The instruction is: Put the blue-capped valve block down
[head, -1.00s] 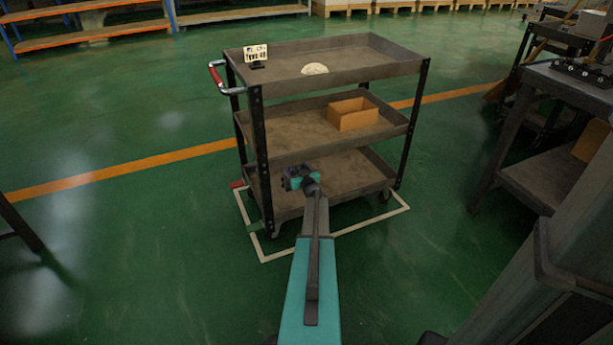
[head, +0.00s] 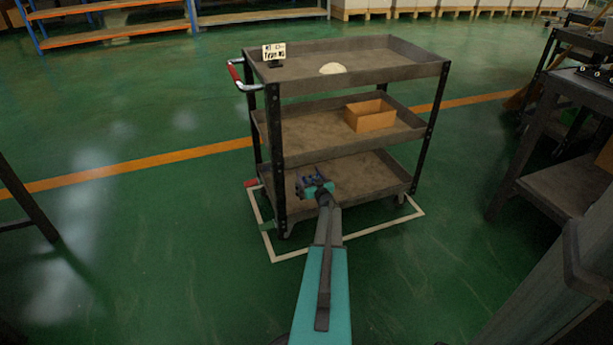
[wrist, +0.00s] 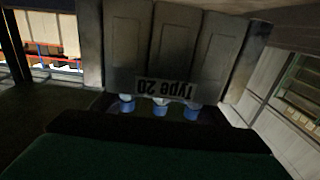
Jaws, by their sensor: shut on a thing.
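The blue-capped valve block (head: 313,180) is small and dark at the end of my arm in the head view. In the wrist view the valve block (wrist: 168,45) fills the upper middle as grey segments, with an upside-down "Type 20" label and blue caps below it. My gripper (head: 318,187) is shut on it; the fingertips are hard to make out. The block shows against the left part of the cart's bottom shelf (head: 365,180), under the middle shelf. I cannot tell whether it touches the shelf.
A small sign (head: 273,52) and a pale rounded thing (head: 332,68) are on top. The bottom shelf's right part looks bare. A workbench stands at right.

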